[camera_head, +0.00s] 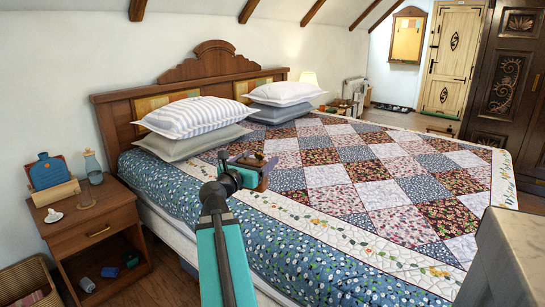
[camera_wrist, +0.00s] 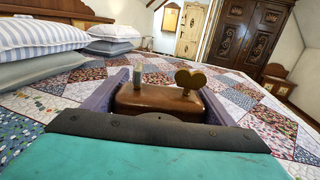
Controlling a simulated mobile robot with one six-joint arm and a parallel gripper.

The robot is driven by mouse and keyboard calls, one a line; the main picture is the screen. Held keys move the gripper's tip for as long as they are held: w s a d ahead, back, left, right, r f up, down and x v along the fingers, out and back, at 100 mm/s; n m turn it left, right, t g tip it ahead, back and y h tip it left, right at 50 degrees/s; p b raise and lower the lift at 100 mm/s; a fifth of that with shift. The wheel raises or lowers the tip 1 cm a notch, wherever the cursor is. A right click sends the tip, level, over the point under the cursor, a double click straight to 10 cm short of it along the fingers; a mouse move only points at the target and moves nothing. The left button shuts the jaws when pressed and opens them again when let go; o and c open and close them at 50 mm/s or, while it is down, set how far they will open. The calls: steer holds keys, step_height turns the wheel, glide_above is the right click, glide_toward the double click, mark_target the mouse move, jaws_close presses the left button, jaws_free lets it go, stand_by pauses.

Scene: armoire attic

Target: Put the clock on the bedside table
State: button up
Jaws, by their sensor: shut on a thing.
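My gripper (camera_head: 254,170) is shut on the clock (camera_head: 246,159) and holds it over the patchwork bed. In the wrist view the clock (camera_wrist: 158,101) is a brown, rounded body between the two fingers, with a brass winding key (camera_wrist: 190,80) and a small pale knob on the side facing the camera. Its face is hidden. The wooden bedside table (camera_head: 118,216) stands left of the bed, apart from the gripper. It has a drawer and an open shelf below.
The tabletop's front right is clear. A wicker basket (camera_head: 28,280) stands below left. Pillows (camera_head: 197,117) lie by the headboard.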

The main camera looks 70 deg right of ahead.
steer(key=w+a+f+n+t+y+b, duration=0.25)
steer(key=w+a+f+t, duration=0.35)
steer(key=w, duration=0.4)
steer(key=w+a+f+n+t+y+b, duration=0.1)
steer(key=w+a+f+n+t+b, duration=0.25)
steer(key=w+a+f, duration=0.5)
steer(key=w+a+f+n+t+y+b, duration=0.2)
steer(key=w+a+f+n+t+b, duration=0.25)
steer(key=w, duration=0.75)
steer(key=w+a+f+n+t+y+b, duration=0.1)
steer(key=w+a+f+n+y, duration=0.25)
steer(key=a+y, duration=0.45)
steer(key=w+a+f+n+t+y+b, duration=0.2)
steer(key=a+f+n+y, duration=0.15)
steer(key=a, duration=0.85)
steer(key=w+a+f+n+t+y+b, duration=0.1)
steer(key=w+a+f+n+y, duration=0.3)
steer(key=a, duration=0.5)
steer(key=s+a+f+n+g+y, duration=0.1)
steer(key=s+a+n+g+y, duration=0.2)
steer(key=a, duration=0.5)
steer(key=s+a+f+n+g+y, duration=0.1)
steer(key=s+a+n+g+y, duration=0.2)
steer(key=s+a+y, duration=0.4)
steer(key=shift+a+n+g+y+b, duration=0.4)
steer(key=shift+a+n+y, duration=0.05)
steer(key=shift+n+y, duration=0.4)
steer(key=shift+s+f, duration=0.1)
